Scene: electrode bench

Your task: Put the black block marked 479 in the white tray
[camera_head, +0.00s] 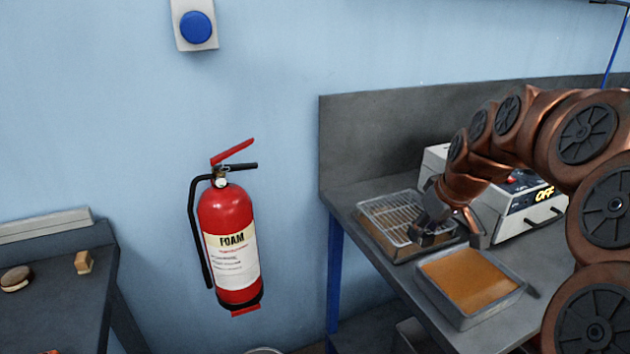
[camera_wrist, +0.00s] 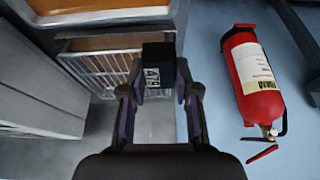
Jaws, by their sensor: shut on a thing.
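The black block (camera_wrist: 158,55) marked 479 is held between the two fingers of my gripper (camera_wrist: 160,82) in the wrist view; its white label faces the wrist. In the head view my gripper (camera_head: 437,220) points down over the right bench, in front of the wire rack, and a dark shape at its fingertips is hard to tell from the fingers. I cannot make out a clearly white tray in either view.
On the right bench, a metal tray (camera_head: 470,311) of orange-brown liquid sits in front of a wire rack (camera_head: 392,219) over another tray. A white device (camera_head: 520,215) reading OFF stands behind. A fire extinguisher (camera_head: 230,245) hangs on the wall. The left bench (camera_head: 60,310) holds small items.

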